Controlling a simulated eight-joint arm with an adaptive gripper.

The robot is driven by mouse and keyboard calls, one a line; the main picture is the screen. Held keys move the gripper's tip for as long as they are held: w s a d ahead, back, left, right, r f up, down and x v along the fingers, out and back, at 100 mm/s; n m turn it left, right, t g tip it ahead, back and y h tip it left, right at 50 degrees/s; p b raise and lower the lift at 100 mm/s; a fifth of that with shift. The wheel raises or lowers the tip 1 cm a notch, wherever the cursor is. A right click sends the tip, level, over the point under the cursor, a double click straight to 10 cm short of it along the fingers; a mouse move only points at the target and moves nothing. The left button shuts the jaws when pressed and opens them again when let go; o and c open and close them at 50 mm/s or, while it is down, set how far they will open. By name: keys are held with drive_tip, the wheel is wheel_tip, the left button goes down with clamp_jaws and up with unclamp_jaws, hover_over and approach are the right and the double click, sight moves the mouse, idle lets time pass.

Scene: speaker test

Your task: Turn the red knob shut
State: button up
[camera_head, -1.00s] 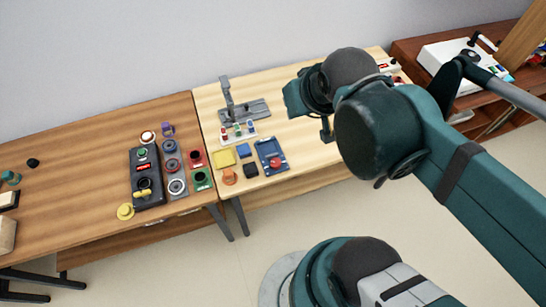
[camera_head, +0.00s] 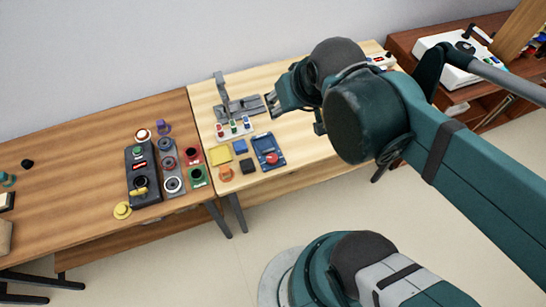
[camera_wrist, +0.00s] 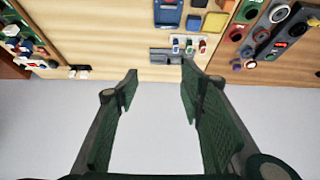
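A red round knob (camera_head: 271,158) sits on a blue plate (camera_head: 264,143) on the light wooden table. The blue plate also shows at the top of the wrist view (camera_wrist: 167,16). Which red part the task names is not certain, as a red ring-shaped piece (camera_head: 192,151) stands on the left table. My gripper (camera_head: 272,104) is above the light table, near the grey stand and behind the blue plate, apart from the knob. In the wrist view my gripper (camera_wrist: 160,80) has its two green fingers wide apart with nothing between them.
A grey metal stand (camera_head: 238,106) and a white strip with small coloured switches (camera_head: 233,128) stand close to the gripper. A yellow square (camera_head: 221,155) and a black control box (camera_head: 142,178) lie to the left. A white device (camera_head: 452,62) is at the right.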

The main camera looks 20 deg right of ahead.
drive_tip(key=w+a+f+n+g+b, duration=0.1)
drive_tip(key=w+f+g+b, duration=0.2)
drive_tip(key=f, duration=0.9)
drive_tip(key=n+g+b, duration=0.2)
drive_tip(key=g+b, duration=0.1)
hover_over(273, 158)
wheel_tip(273, 158, down, 11)
drive_tip(key=shift+f, duration=0.15)
drive_tip(key=shift+f+g, duration=0.3)
drive_tip(key=shift+f, duration=0.15)
drive_tip(key=shift+f, duration=0.15)
drive_tip(key=shift+f+b, duration=1)
drive_tip(key=shift+f, duration=2.75)
drive_tip(key=c, duration=0.9)
